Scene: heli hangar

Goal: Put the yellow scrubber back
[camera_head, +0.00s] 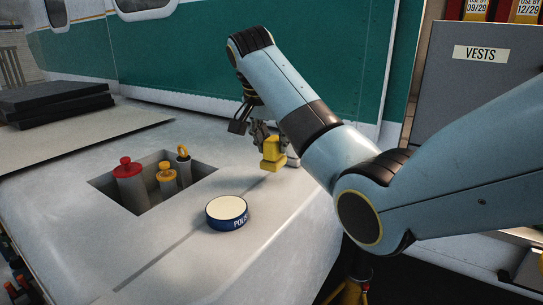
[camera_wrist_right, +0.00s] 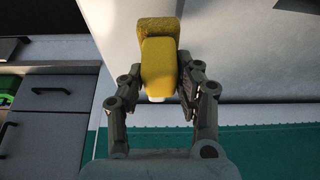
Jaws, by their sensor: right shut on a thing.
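The yellow scrubber (camera_head: 272,152) is a small yellow block with a wider base. My right gripper (camera_head: 262,138) is shut on it, at the right side of the white worktop in the head view. In the right wrist view the scrubber (camera_wrist_right: 159,62) sits between the two fingers of the gripper (camera_wrist_right: 160,95), its rough pad facing away from the palm. I cannot tell whether its base touches the worktop. My left gripper is not in view.
A recessed well (camera_head: 143,209) holds a red-topped cylinder (camera_head: 130,185) and two yellow-topped pieces. A round blue tin (camera_head: 227,213) marked POLISH stands in front of it. Dark flat slabs (camera_head: 55,103) lie at the back left. A grey cabinet (camera_head: 480,90) labelled VESTS stands at right.

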